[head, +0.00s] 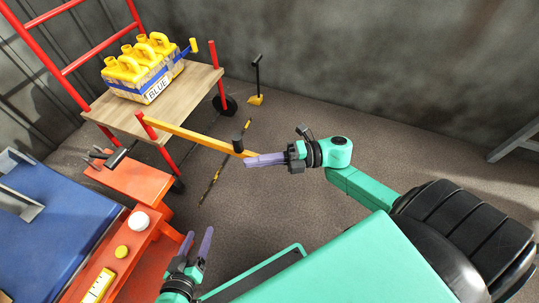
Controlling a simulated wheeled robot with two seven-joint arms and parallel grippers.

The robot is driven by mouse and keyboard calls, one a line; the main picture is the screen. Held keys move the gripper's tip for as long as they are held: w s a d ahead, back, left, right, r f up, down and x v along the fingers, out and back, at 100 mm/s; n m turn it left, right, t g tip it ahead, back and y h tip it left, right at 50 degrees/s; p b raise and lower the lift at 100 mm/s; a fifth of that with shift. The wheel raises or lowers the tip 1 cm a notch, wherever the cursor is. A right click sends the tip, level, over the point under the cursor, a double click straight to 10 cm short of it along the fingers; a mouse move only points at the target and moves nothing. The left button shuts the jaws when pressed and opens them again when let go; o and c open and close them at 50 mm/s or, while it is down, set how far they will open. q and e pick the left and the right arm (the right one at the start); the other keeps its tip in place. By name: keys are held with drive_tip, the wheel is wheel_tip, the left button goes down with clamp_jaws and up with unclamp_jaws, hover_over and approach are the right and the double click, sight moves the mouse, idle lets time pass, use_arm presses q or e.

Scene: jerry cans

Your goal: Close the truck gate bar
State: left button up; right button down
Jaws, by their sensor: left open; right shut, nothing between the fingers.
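The orange-yellow gate bar (190,134) is swung out from a red post at the front corner of the wooden truck deck (125,115). A black knob (238,143) stands near its free end. My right gripper (248,162) is shut with nothing between its fingers. Its fingertips are at the bar's free end, just below the knob in the picture; I cannot tell whether they touch the bar. My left gripper (197,238) is open and empty at the bottom, away from the bar, with its fingers pointing up in the picture.
Yellow jerry cans (145,62) stand on the deck in a block with a blue strap and a "BLUE" label. A red upright (217,67) is at the deck's far corner. An orange-red bench (135,178) and blue surface are at left. The floor at right is open.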

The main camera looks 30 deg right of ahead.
sight(245, 150)
drive_tip(key=w, duration=0.1)
drive_tip(key=w+a+b, duration=0.1)
drive_tip(key=w+b, duration=0.1)
drive_tip(key=shift+w+a+f, duration=0.2)
drive_tip(key=shift+w+a, duration=0.05)
drive_tip(key=shift+w, duration=0.1)
drive_tip(key=shift+w+d, duration=0.25)
drive_tip(key=shift+w+d+r, duration=0.1)
drive_tip(key=shift+r, duration=0.05)
drive_tip(key=shift+w+d, duration=0.1)
drive_tip(key=shift+d, duration=0.05)
